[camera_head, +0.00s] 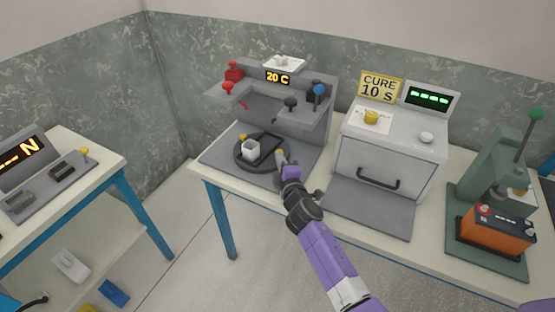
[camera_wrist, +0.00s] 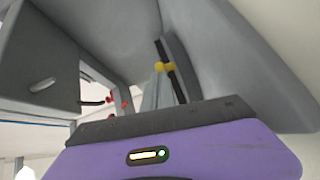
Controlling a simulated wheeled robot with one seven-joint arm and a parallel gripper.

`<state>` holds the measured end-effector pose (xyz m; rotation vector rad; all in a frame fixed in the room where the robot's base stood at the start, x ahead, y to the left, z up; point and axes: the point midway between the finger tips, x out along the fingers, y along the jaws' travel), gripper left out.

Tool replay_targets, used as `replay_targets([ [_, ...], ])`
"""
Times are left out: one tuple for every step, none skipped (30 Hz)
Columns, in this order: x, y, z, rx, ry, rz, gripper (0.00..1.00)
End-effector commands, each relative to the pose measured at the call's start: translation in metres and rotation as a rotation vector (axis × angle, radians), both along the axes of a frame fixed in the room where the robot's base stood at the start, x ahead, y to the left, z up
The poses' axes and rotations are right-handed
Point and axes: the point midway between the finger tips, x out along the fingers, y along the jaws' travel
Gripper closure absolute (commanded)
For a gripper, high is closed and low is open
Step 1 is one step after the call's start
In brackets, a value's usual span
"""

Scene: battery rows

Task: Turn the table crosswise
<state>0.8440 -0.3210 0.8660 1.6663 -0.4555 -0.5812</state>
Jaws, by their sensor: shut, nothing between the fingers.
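The table is a dark round turntable (camera_head: 240,164) on the grey base plate of the station with the "20 C" display. A small white open cup (camera_head: 251,149) stands on it, beside a dark raised slab or slot (camera_head: 268,147). A yellow knob (camera_head: 243,137) shows at its far left edge. My gripper (camera_head: 280,157) is shut and empty at the turntable's right edge; I cannot tell whether it touches it. In the wrist view a yellow piece (camera_wrist: 165,67) on a dark bar shows just beyond the fingers. My gripper hides part of the turntable's right side.
To the right are a grey drawer unit (camera_head: 385,150) with a "CURE 10 S" sign (camera_head: 380,88), and a green press (camera_head: 495,170) with an orange battery (camera_head: 497,232). A side table (camera_head: 100,165) stands left.

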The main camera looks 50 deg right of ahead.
Motion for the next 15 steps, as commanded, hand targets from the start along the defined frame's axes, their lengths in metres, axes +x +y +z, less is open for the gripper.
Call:
replay_targets([
  [-0.0006,-0.0022,0.0005,0.0,0.0,-0.002,1.0],
  [-0.0007,-0.0031,0.0005,0.001,0.0,-0.002,1.0],
  [-0.0009,-0.0041,0.0005,0.001,0.0,-0.002,1.0],
  [-0.001,-0.0048,0.0006,0.001,0.0,-0.002,1.0],
  [-0.001,-0.0053,0.0006,0.001,0.0,-0.001,1.0],
  [-0.0011,-0.006,0.0006,0.0,-0.001,-0.001,1.0],
  [-0.0011,-0.0064,0.0006,0.0,-0.001,-0.001,1.0],
  [-0.0011,-0.0067,0.0007,0.0,-0.001,-0.001,1.0],
  [-0.0012,-0.0072,0.0006,0.0,-0.001,-0.001,1.0],
  [-0.0012,-0.0074,0.0006,0.0,-0.001,-0.001,1.0],
  [-0.0012,-0.0077,0.0005,-0.001,-0.001,-0.001,1.0],
  [-0.0013,-0.0079,0.0005,-0.001,-0.001,-0.001,1.0],
  [-0.0013,-0.0079,0.0005,-0.001,-0.001,-0.001,1.0],
  [-0.0013,-0.0081,0.0004,-0.001,-0.001,-0.001,1.0],
  [-0.0013,-0.0081,0.0003,-0.001,-0.001,-0.001,1.0],
])
